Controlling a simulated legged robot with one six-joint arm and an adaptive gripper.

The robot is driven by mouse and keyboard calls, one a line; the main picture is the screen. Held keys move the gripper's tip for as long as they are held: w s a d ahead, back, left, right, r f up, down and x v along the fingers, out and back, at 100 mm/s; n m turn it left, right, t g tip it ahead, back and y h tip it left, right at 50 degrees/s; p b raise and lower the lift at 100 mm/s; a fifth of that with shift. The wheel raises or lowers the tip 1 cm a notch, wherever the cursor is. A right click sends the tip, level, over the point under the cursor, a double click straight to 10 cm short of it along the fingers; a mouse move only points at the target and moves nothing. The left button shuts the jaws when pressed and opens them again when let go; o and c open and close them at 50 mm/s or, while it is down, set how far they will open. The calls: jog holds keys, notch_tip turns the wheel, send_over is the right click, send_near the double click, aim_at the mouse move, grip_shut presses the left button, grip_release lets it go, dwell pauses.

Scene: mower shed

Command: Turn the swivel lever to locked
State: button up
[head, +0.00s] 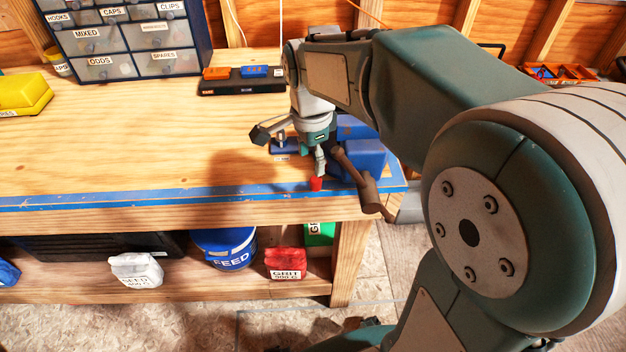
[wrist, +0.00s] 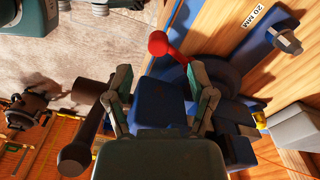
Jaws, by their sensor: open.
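A blue vise (head: 362,158) is mounted at the right front corner of the workbench. A lever with a red knob (head: 316,184) shows at its front, close to the bench edge. In the wrist view the red knob (wrist: 158,43) is at the upper middle, and its lever runs right toward the round blue base (wrist: 215,76). My gripper (head: 320,165) points down beside the vise. In the wrist view its two fingers are spread apart (wrist: 160,82), with the red knob beyond and between their tips. Nothing is held. Any lock marking is not visible.
The vise's dark handle bar (head: 361,181) sticks out right of my gripper. A labelled drawer cabinet (head: 128,42) and a black tray (head: 235,87) stand behind. A yellow bin (head: 22,93) is at left. The bench's left middle is clear. Bags and a feed tub (head: 222,247) lie below.

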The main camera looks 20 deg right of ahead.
aim_at(314, 179)
jog(key=f, duration=0.2)
jog(key=d+f, duration=0.1)
jog(key=f, duration=0.3)
jog(key=shift+d+f, duration=0.25)
jog(key=shift+f, duration=0.1)
jog(key=shift+a+f, duration=0.15)
jog(key=shift+f, duration=0.1)
jog(key=shift+a, duration=0.3)
jog(key=c, duration=0.4)
jog(key=shift+d, duration=0.1)
grip_shut()
